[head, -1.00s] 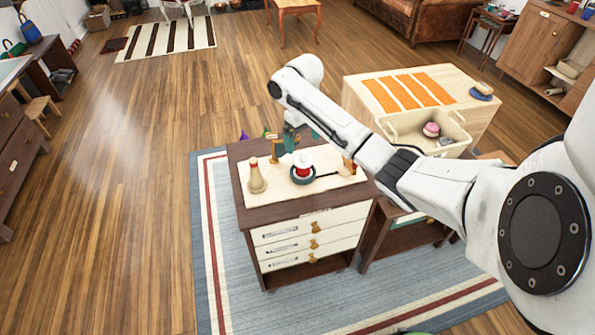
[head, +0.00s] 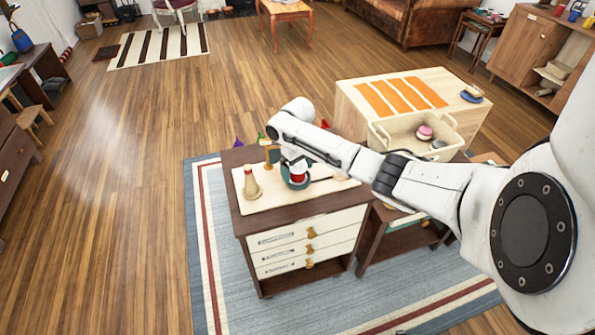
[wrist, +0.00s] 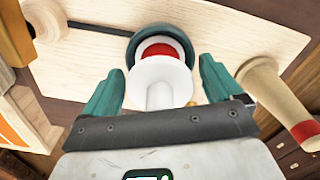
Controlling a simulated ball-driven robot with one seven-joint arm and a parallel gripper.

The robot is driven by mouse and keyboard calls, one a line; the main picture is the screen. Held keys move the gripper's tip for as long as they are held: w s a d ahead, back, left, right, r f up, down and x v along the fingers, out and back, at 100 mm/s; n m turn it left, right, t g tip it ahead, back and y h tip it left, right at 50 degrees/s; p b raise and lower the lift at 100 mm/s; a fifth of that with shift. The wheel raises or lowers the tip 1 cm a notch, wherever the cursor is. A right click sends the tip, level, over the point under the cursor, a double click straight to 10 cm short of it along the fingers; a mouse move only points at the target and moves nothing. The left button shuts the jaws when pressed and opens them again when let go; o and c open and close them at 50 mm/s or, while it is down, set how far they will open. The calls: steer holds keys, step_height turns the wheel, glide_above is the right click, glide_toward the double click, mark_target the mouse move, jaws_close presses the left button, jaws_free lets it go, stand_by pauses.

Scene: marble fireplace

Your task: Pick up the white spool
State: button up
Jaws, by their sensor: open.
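The white spool (head: 299,174), with a red band, stands in or on a dark round dish (head: 298,184) on the pale board of the small dresser. In the wrist view the white spool (wrist: 160,75) shows a round white top and a stem, with red behind it and the dark dish (wrist: 136,48) around its far side. My gripper (wrist: 161,70) is open, its teal fingers on either side of the spool with gaps visible. In the head view my gripper (head: 290,162) is right at the spool and partly hides it.
A pale bottle-shaped piece with a red top (head: 250,183) stands left of the spool on the board (head: 270,200). It also shows close by my gripper's right finger in the wrist view (wrist: 275,95). A cream bin (head: 381,132) with several items stands to the right.

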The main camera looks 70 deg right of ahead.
steer(key=shift+c, duration=0.3)
steer(key=c, duration=1)
steer(key=shift+r, duration=0.1)
